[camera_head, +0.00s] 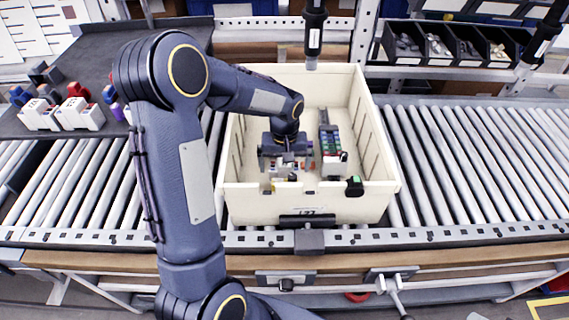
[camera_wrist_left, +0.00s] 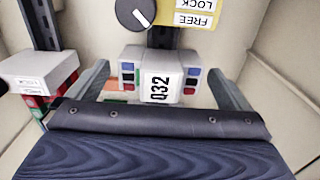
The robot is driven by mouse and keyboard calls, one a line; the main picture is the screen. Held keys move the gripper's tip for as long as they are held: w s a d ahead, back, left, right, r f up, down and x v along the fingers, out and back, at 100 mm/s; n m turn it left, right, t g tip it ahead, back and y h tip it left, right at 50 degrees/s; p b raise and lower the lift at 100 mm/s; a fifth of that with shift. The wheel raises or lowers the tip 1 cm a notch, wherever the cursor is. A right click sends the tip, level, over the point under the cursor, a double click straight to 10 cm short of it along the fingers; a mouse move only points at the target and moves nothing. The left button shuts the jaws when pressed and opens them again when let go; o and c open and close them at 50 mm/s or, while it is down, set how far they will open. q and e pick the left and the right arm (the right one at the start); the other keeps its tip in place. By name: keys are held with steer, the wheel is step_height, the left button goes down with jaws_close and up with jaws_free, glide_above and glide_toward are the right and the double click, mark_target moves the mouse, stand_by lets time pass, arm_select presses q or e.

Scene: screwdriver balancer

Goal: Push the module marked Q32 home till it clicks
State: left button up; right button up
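The white module marked Q32 (camera_wrist_left: 160,86) is in the middle of the left wrist view, with red and blue terminals at its sides, in front of a dark upright rail (camera_wrist_left: 163,38). My left gripper (camera_wrist_left: 165,88) is open, one finger on each side of the module, with a visible gap at each side. In the head view my left gripper (camera_head: 286,158) reaches down into the cream crate (camera_head: 310,203) and hides most of this module. I cannot tell how deeply the module is seated. My right gripper is not in view.
A yellow LOCK/FREE plate (camera_wrist_left: 198,12) with a black knob (camera_wrist_left: 130,12) sits beyond the module. A second rail with modules (camera_head: 330,140) stands to the right inside the crate. The crate rests on a roller conveyor (camera_head: 470,160). A screwdriver (camera_head: 313,38) hangs above its back edge.

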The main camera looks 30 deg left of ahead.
arm_select(q)
steer(key=shift+r, duration=3.95)
step_height(320, 180, up, 12)
steer(key=p, duration=1)
steer(key=s+d+r+m+t+h, duration=0.1)
steer(key=s+d, duration=0.3)
steer(key=s, duration=0.7)
steer(key=s+d+r+m+t+h, duration=0.2)
steer(key=s+d+m+t, duration=0.1)
steer(key=s, duration=0.8)
steer(key=shift+s+d+r+m+t+h, duration=0.2)
steer(key=shift+d+r+m+t+h, duration=0.15)
steer(key=shift+d+t, duration=0.4)
